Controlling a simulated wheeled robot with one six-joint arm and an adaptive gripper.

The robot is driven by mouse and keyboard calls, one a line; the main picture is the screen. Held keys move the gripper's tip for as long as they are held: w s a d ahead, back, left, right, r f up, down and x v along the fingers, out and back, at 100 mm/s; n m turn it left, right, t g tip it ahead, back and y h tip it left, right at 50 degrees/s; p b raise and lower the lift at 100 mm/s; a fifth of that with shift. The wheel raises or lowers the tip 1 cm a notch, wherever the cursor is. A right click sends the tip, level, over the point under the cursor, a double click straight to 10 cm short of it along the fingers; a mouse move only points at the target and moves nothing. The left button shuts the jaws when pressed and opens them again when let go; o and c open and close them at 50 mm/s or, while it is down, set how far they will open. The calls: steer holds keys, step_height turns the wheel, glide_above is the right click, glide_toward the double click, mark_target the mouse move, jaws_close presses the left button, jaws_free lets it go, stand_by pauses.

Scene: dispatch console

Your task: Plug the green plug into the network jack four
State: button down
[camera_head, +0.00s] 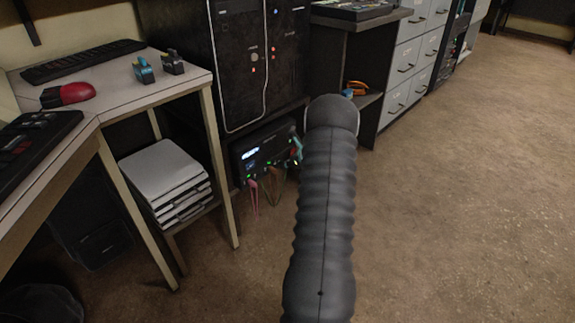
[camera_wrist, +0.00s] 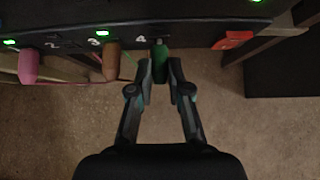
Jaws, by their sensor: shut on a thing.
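The green plug (camera_wrist: 160,63) is upright between my fingers in the wrist view, just right of the printed 4. Its upper end is at the lower edge of the dark network panel (camera_wrist: 125,32); I cannot tell whether it is seated in jack four or just touching. My gripper (camera_wrist: 160,80) is shut on the plug's lower part. In the head view the network box (camera_head: 262,153) sits low under the black cabinet, and my arm hides most of the gripper and the plug.
A pink plug (camera_wrist: 28,66) and a brown plug (camera_wrist: 110,62) hang from the panel to the left, with lit green lights above them. A red piece (camera_wrist: 240,39) is at the right.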

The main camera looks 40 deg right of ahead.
steer(key=shift+w, duration=0.4)
stand_by(0.4)
steer(key=c, duration=1)
jaws_free()
steer(key=v, duration=1.2)
